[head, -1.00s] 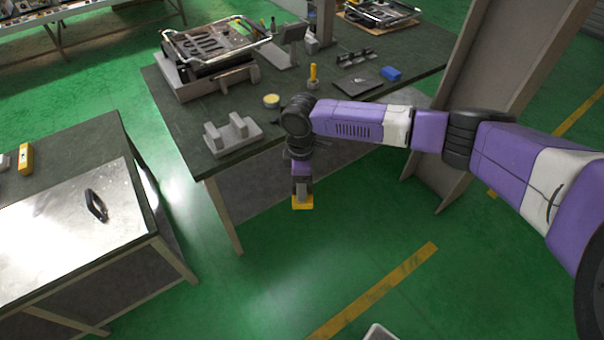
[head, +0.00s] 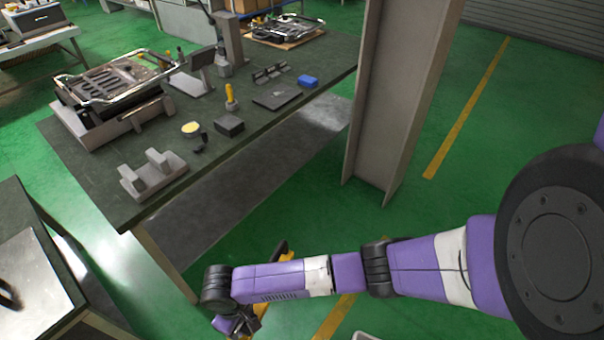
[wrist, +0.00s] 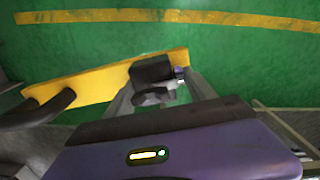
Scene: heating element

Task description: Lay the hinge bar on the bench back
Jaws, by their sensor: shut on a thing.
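The hinge bar appears to be the yellow bar with black fittings in my gripper. In the wrist view the yellow bar (wrist: 98,88) lies slantwise across the fingers, with a black curved part at its left end and a black block near its right. My gripper (wrist: 160,93) is shut on it near the black block. In the head view the bar (head: 287,257) shows partly behind my arm, and my gripper (head: 238,325) is low at the bottom edge, in front of the bench (head: 240,140) and off its top. The fingertips are mostly hidden there.
The bench holds a grey notched block (head: 150,178), a black box (head: 229,125), a yellow-handled tool (head: 231,98), a dark plate (head: 277,96), a blue block (head: 308,81) and a grill-like appliance (head: 115,85). A steel column (head: 395,100) stands right of the bench. Bare bench top lies near its front edge.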

